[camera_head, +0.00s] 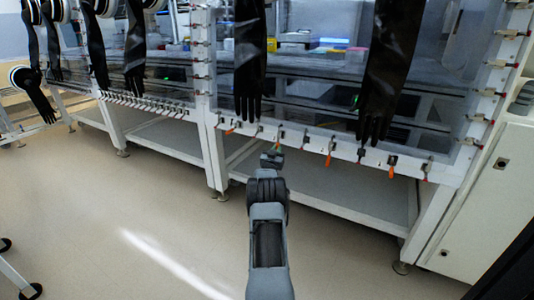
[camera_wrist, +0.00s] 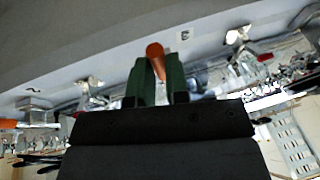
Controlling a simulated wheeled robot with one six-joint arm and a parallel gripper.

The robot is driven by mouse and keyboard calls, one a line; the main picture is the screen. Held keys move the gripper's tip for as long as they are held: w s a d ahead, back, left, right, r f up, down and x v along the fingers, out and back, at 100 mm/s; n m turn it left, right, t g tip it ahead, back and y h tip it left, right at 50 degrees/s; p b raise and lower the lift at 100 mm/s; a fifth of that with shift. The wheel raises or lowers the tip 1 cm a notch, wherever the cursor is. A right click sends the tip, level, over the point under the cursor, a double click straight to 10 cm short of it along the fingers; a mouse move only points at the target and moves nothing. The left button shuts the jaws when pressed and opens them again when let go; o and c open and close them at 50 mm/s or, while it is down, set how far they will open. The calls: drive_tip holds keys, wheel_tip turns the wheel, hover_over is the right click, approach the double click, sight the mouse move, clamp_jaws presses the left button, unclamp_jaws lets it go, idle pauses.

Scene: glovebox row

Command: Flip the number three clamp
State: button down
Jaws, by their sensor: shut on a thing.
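A row of toggle clamps with orange handles runs along the white lower rail of the glovebox, with one handle (camera_head: 329,156) hanging down right of my gripper. The rest of that clamp is hidden by the gripper. A small label (camera_wrist: 185,35) beside it is too blurred to read surely, so I cannot confirm its number.
Other clamps (camera_head: 392,168) stand close on both sides along the rail. Black gloves (camera_head: 382,90) hang above it. A lower shelf (camera_head: 310,185) lies beneath the rail. A white cabinet (camera_head: 485,190) stands at right. The floor (camera_head: 150,220) at left is mostly clear.

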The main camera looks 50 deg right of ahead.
drive_tip(key=shift+w+f, duration=0.15)
drive_tip(key=shift+f, duration=0.1)
drive_tip(key=c, duration=1.4)
unclamp_jaws()
drive_tip(key=shift+f, duration=0.1)
drive_tip(key=o, duration=0.3)
drive_tip(key=shift+r, duration=0.2)
drive_tip(key=p+v, duration=0.4)
drive_tip(key=v, duration=0.9)
drive_tip(key=shift+s+a+f+p, duration=0.25)
drive_tip(key=shift+a+p, duration=0.05)
